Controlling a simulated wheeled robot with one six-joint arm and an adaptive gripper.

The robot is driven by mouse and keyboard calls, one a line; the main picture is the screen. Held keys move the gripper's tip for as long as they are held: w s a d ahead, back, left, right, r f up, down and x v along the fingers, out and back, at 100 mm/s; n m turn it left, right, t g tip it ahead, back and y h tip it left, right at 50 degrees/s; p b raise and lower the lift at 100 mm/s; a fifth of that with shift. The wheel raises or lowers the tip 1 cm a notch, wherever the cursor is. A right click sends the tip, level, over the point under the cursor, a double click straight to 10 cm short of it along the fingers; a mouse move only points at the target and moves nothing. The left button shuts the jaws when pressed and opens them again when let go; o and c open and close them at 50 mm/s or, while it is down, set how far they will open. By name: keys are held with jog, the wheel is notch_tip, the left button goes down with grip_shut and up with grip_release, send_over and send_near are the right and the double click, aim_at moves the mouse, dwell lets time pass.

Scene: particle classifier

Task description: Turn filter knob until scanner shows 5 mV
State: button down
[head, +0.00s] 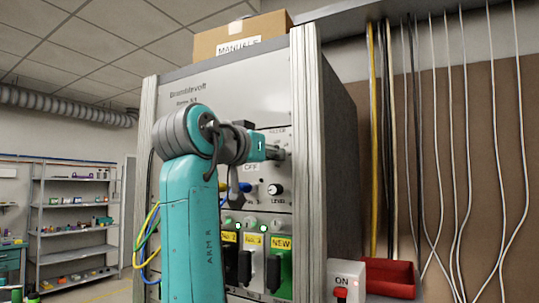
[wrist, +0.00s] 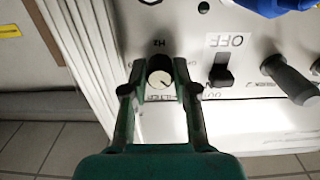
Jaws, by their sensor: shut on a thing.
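In the wrist view, the filter knob (wrist: 161,79) is a small round knob with a pale face and a dark pointer mark, on a white panel marked "Hz" and "FILTER". My gripper (wrist: 158,88) has one finger on each side of the knob and is shut on it. In the head view, my gripper (head: 278,152) reaches the upper right of the rack's front panel (head: 240,95), and the knob is hidden there. No scanner reading can be made out in either view.
A black switch (wrist: 221,72) marked "OFF" and a grey lever (wrist: 288,80) stick out right of the knob. Below are another knob (head: 275,190) and a green "NEW" module (head: 281,268). A red tray (head: 390,279) and an "ON" switch box (head: 346,279) sit right of the rack.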

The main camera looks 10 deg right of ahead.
jog(key=c, duration=0.9)
grip_release()
jog(key=v, duration=1.2)
